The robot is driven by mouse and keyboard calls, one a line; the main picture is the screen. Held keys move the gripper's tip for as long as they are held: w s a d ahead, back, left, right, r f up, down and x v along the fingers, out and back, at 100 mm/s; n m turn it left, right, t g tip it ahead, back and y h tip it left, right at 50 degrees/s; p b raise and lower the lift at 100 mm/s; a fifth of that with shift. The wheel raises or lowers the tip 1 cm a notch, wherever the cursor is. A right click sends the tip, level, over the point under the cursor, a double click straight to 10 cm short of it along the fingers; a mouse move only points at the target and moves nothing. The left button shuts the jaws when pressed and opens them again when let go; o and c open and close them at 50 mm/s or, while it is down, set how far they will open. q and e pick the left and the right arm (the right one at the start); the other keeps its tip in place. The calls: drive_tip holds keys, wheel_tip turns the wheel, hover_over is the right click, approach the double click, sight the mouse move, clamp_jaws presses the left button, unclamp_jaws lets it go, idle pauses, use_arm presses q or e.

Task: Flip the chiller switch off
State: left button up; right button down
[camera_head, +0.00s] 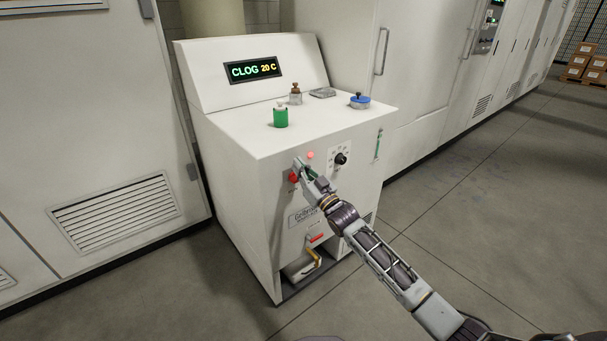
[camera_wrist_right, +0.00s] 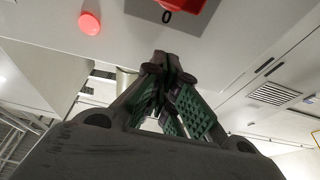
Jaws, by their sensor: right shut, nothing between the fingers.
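The chiller (camera_head: 232,143) is a white cabinet whose slanted display (camera_head: 253,70) reads "CLOG 20 C". On its front is a red switch (camera_head: 293,177), partly covered by my right gripper (camera_head: 298,163) in the head view. In the wrist view the red switch (camera_wrist_right: 184,6) is cut by the top edge, with a "0" mark beside it. My right gripper (camera_wrist_right: 168,55) is shut and empty, its tips close to the switch; I cannot tell whether they touch. A round red lamp (camera_head: 310,155) is lit near the switch. My left gripper is not in view.
A black knob (camera_head: 341,159) sits right of the switch.

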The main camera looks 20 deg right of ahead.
sight(296, 179)
wheel_tip(296, 179, down, 3)
drive_tip(key=shift+w+r+b, duration=0.15)
drive_tip(key=shift+b, duration=0.35)
drive_tip(key=shift+f, duration=0.45)
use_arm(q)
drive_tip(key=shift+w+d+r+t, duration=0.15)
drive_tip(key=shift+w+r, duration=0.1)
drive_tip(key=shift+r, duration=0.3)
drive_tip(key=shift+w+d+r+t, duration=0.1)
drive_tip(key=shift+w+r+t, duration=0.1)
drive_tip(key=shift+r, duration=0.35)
use_arm(e)
drive_tip(key=shift+f, duration=0.15)
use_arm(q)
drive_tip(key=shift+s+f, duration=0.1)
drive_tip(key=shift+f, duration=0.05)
use_arm(e)
drive_tip(key=shift+a, duration=0.1)
drive_tip(key=shift+n, duration=0.4)
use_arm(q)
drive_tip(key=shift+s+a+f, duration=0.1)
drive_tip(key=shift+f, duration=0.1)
